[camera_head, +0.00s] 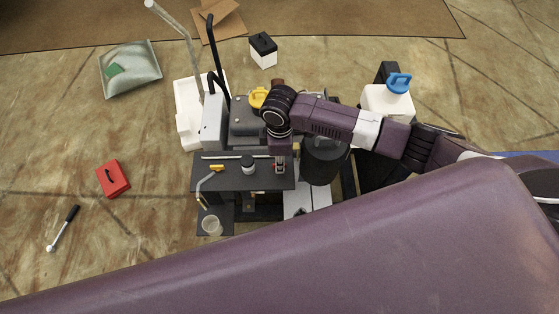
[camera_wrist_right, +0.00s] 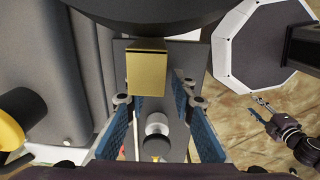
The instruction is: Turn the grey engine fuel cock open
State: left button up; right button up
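The engine unit's dark panel (camera_head: 230,178) carries a small black-and-white round part (camera_head: 248,163) and a yellow-handled tap (camera_head: 215,168). My right gripper (camera_head: 280,165) is over the panel's right end. In the right wrist view, my right gripper (camera_wrist_right: 163,130) has its blue-padded fingers spread apart. A white-and-black round part (camera_wrist_right: 157,128) shows in the gap between them, and a brass-coloured block (camera_wrist_right: 147,70) is above it in the picture. I cannot tell which part is the grey fuel cock. A dark jointed mechanism (camera_wrist_right: 290,135), perhaps my left gripper, shows at the right.
A yellow cap (camera_head: 257,98) and a dark cylinder (camera_head: 322,160) stand close to my right arm. A clear cup (camera_head: 212,225) is below the panel. A red box (camera_head: 114,179) and a ratchet (camera_head: 63,229) lie on the floor. My purple body part covers the foreground.

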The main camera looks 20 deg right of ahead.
jog(key=shift+f, duration=0.4)
grip_shut()
